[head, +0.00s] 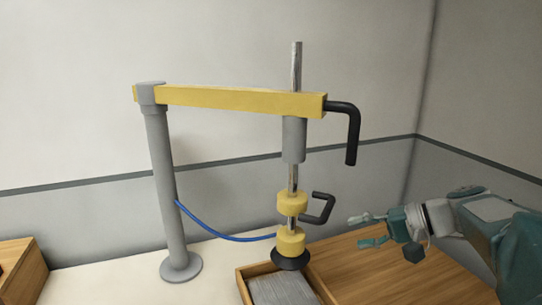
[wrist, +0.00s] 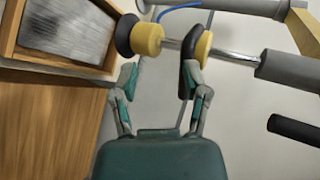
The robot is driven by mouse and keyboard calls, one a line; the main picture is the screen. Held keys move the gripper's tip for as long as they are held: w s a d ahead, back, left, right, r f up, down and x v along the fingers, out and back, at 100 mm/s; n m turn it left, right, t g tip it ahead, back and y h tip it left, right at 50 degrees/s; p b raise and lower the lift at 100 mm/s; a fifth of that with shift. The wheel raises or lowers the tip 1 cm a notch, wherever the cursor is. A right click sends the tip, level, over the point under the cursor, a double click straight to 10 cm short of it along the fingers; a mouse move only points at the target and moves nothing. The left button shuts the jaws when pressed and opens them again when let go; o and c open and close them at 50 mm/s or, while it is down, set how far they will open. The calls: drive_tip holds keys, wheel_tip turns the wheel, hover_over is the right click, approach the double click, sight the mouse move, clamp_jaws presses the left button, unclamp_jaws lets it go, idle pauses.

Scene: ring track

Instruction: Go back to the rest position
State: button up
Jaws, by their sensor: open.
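My gripper (head: 362,231) is open and empty, reaching in from the right in the head view. Its fingertips point left, a short way right of the lower black handle (head: 328,208) on the lifting arm's rod. A gap shows between fingertips and handle there. In the wrist view my gripper (wrist: 160,75) has its two fingers spread; the lower black handle (wrist: 188,60) shows end-on and overlaps the right fingertip. The black suction cup (head: 291,260) hangs at the rod's bottom, over a wooden tray (head: 322,287). Whether it touches the grey stack (head: 280,291) is unclear.
The lifting arm has a grey post (head: 166,190), a yellow beam (head: 230,97) and an upper black handle (head: 351,130). A blue hose (head: 220,234) sags from post to rod. A wooden box (head: 22,268) stands at far left. Bare wooden surface (head: 375,270) lies below my gripper.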

drive_tip(key=s+a+f+n+g+h, duration=0.1)
drive_tip(key=s+a+f+h, duration=0.2)
drive_tip(key=s, duration=0.2)
drive_tip(key=s+a+f+n+g+h, duration=0.1)
drive_tip(key=s+a+f+h, duration=0.1)
drive_tip(key=s+a+h, duration=0.3)
drive_tip(key=s+d+f+n+t+h, duration=0.2)
drive_tip(key=s+d+f+n+h, duration=0.1)
drive_tip(key=s, duration=0.6)
drive_tip(key=shift+s+f+h, duration=0.15)
drive_tip(key=shift+f+h, duration=0.15)
drive_tip(key=shift+f, duration=0.3)
idle(0.4)
